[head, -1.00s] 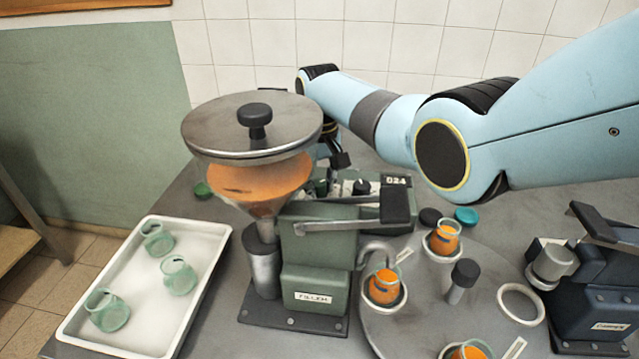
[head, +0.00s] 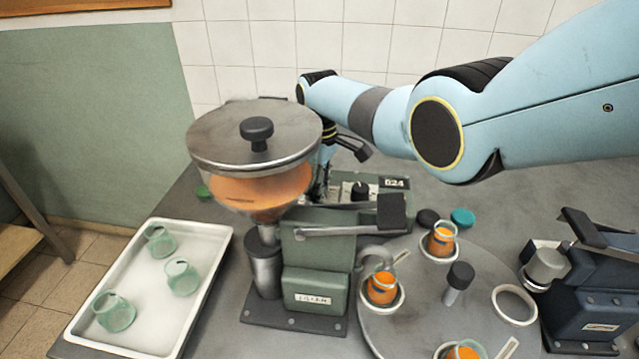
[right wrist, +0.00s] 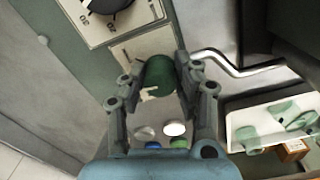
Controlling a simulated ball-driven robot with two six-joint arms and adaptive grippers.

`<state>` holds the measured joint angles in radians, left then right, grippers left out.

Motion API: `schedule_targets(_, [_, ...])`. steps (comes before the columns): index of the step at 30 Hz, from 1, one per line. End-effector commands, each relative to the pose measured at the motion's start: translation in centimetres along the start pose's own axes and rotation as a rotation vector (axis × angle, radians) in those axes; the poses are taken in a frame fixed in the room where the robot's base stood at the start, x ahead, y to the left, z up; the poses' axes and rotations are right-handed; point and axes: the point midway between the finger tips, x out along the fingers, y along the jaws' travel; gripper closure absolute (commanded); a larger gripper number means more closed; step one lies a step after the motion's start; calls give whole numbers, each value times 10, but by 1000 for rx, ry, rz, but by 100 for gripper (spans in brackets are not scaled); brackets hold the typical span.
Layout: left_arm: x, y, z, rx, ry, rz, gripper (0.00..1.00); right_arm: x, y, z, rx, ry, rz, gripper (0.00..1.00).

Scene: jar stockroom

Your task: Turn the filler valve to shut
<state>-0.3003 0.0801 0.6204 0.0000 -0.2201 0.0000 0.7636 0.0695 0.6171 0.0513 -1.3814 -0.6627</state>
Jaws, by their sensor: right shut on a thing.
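The green filler (head: 316,280) stands on the table under a lidded hopper (head: 255,135) of orange contents. My right gripper (right wrist: 158,76) is shut on a round green knob (right wrist: 160,72), which looks like the filler valve's handle, seen from above in the right wrist view. A pale plate with dark marks lies beside the knob; its setting is hard to read. In the head view my right gripper (head: 322,182) is mostly hidden behind the hopper, and the knob is hidden there. My left gripper is not in view.
A green box with a black dial (head: 360,190) stands behind the filler. A white tray (head: 218,255) with three glass jars is at left. A round turntable (head: 420,310) with orange-filled jars is at right, beside a dark blue machine (head: 590,290).

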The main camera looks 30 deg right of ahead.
Motion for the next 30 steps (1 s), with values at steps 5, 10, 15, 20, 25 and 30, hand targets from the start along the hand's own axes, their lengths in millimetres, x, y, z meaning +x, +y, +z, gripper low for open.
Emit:
schedule_targets(5, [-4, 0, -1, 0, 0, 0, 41, 0, 0, 0, -167, -1, -1, 100])
schedule_targets(10, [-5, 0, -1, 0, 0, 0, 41, 0, 0, 0, -328, -1, -1, 100])
schedule_targets(15, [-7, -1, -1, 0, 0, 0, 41, 0, 1, 0, -488, 0, 0, 100])
schedule_targets(20, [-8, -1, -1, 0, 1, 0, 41, 0, 1, 0, -624, 0, 0, 100])
schedule_targets(25, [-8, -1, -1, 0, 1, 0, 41, 0, 2, 0, -745, -1, -1, 100])
schedule_targets(30, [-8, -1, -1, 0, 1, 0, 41, 0, 2, -1, -832, 0, 0, 100])
